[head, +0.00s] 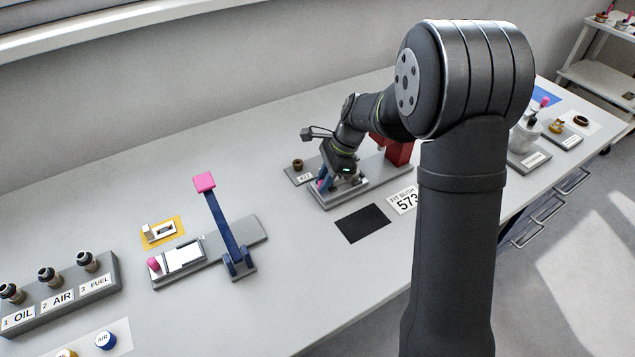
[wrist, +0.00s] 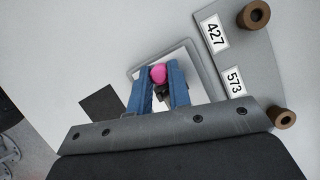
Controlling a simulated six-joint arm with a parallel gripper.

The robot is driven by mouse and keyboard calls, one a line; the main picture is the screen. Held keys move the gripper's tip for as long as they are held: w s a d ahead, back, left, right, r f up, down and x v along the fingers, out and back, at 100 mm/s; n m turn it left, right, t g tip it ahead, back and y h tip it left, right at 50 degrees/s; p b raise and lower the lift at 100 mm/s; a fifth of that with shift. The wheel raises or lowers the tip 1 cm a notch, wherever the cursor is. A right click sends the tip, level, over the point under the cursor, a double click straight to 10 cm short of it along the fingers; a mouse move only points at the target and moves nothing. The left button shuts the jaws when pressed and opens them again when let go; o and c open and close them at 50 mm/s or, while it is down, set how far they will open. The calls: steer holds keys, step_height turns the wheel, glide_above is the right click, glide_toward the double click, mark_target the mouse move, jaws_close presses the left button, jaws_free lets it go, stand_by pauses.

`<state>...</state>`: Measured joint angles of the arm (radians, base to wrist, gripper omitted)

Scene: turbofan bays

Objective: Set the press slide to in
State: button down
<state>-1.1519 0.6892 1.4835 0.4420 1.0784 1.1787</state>
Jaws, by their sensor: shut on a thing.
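The press slide's pink knob (wrist: 158,74) sits between the tips of my gripper's blue fingers in the wrist view. My gripper (wrist: 159,80) is shut on this knob. In the head view my gripper (head: 334,186) is down at the left end of the grey press base (head: 352,195), and the pink knob (head: 320,184) shows only in part beside a finger. The red press body (head: 397,151) stands at the base's right end, partly behind my arm. The slide plate under the fingers is mostly hidden, so its exact position cannot be told.
A grey bushing plate with labels 427 (wrist: 214,32) and 573 (wrist: 235,82) lies close beside the press. A black mat (head: 362,223) and a "FIT BUSH 573" card (head: 404,200) lie in front. A blue lever (head: 221,222) with a pink top stands to the left.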

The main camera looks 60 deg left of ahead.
steer(key=w, duration=0.6)
steer(key=c, duration=1.3)
jaws_free()
steer(key=shift+c, duration=0.2)
step_height(320, 180, up, 5)
steer(key=shift+f, duration=0.2)
steer(key=w+d+r, duration=0.6)
steer(key=d, duration=0.3)
steer(key=shift+w+d+r, duration=0.2)
steer(key=shift+w+d, duration=0.05)
steer(key=shift+w, duration=0.1)
